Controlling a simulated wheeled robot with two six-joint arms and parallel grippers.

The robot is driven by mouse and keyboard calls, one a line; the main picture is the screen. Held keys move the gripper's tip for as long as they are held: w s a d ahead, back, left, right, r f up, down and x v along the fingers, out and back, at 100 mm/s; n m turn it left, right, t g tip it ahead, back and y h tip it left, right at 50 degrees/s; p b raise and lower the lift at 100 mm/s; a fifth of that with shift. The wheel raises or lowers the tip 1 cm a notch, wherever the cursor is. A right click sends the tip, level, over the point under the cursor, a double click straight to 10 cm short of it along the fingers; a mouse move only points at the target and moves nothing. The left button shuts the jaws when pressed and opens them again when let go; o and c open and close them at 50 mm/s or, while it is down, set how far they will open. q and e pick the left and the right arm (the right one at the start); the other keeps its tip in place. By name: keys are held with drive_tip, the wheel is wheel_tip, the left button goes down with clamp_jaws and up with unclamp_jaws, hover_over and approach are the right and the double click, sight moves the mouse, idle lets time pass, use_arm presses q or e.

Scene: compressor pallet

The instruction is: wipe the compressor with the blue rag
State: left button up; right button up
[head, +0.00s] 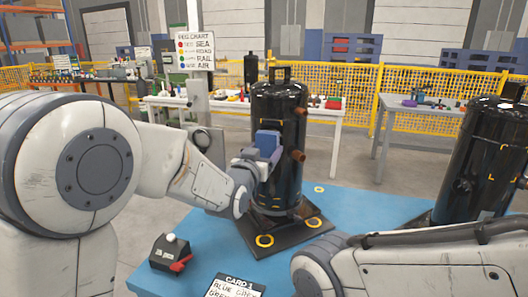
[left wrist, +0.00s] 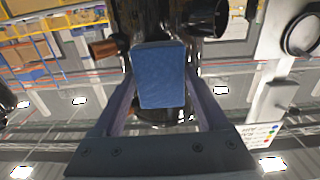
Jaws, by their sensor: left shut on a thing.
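The compressor (head: 283,105) is a tall glossy black cylinder with copper stubs on its side, upright on a dark base plate. My left gripper (head: 257,157) is at the compressor's front left side. It is shut on the blue rag (head: 267,143), a small blue pad. In the left wrist view the blue rag (left wrist: 160,75) sits between the two fingers, in front of the black compressor (left wrist: 146,18). The rag overlaps the compressor; whether it touches is hard to tell. My right arm crosses the lower right, and its gripper is not in view.
The blue pallet top (head: 340,215) holds a second black compressor (head: 478,160) at right. A dark box with a red handle (head: 168,253) and a card (head: 235,287) lie at the front. Behind are work tables, a peg chart (head: 195,47) and a yellow fence (head: 400,85).

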sight(265, 135)
use_arm(q)
drive_tip(key=shift+x, duration=0.8)
drive_tip(key=shift+s+r+p, duration=0.15)
drive_tip(key=shift+r+p, duration=1)
drive_tip(key=shift+r, duration=0.9)
drive_tip(key=shift+f+b, duration=0.1)
drive_tip(key=shift+b, duration=0.2)
drive_tip(key=f+b, duration=0.4)
drive_tip(key=shift+w, duration=0.25)
drive_tip(key=shift+f, duration=0.2)
drive_tip(key=shift+c, duration=0.6)
